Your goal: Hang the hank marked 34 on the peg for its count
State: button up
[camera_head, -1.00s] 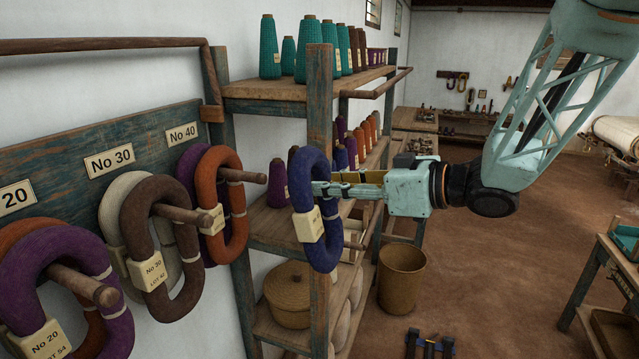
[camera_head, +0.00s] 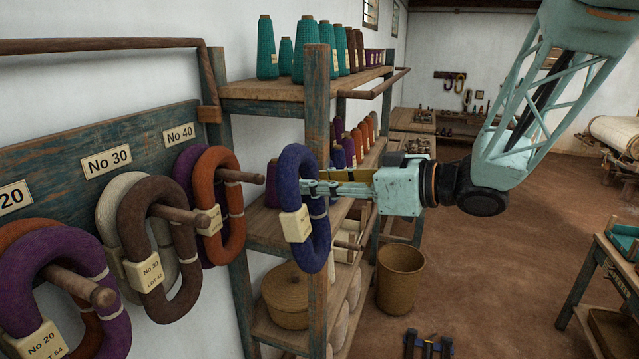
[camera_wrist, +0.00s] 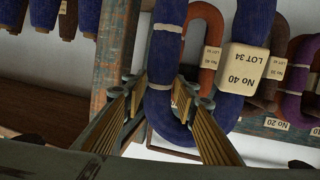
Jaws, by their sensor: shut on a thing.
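My gripper (camera_head: 308,187) is shut on a dark blue hank (camera_head: 317,243), which hangs upright from it in the air. In the wrist view the fingers (camera_wrist: 168,95) pinch one side of the hank (camera_wrist: 165,50). Its cream tag (camera_wrist: 245,68) reads No 40, LOT 34, upside down. The No 40 label (camera_head: 180,134) is on the blue-grey board at left. Below it a peg (camera_head: 240,175) sticks out, carrying an orange hank (camera_head: 233,199) and a purple hank (camera_head: 186,165). The blue hank is apart from the peg, to the right of its tip.
The No 30 peg (camera_head: 182,214) holds a brown and a cream hank. The No 20 peg (camera_head: 85,287) holds a purple and an orange one. A shelf rack (camera_head: 318,120) with cones of yarn stands close behind my gripper. A bin (camera_head: 400,283) stands on the floor.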

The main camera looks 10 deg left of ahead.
jog(key=shift+a, duration=0.15)
jog(key=s+a+b+x, duration=0.1)
jog(key=s+b+x, duration=0.1)
jog(key=x, duration=1.2)
jog(key=shift+a+b, duration=0.2)
jog(key=shift+b, duration=0.65)
dwell(2.2)
jog(key=shift+o, duration=0.2)
jog(key=shift+s+f, duration=0.2)
jog(key=shift+f, duration=0.25)
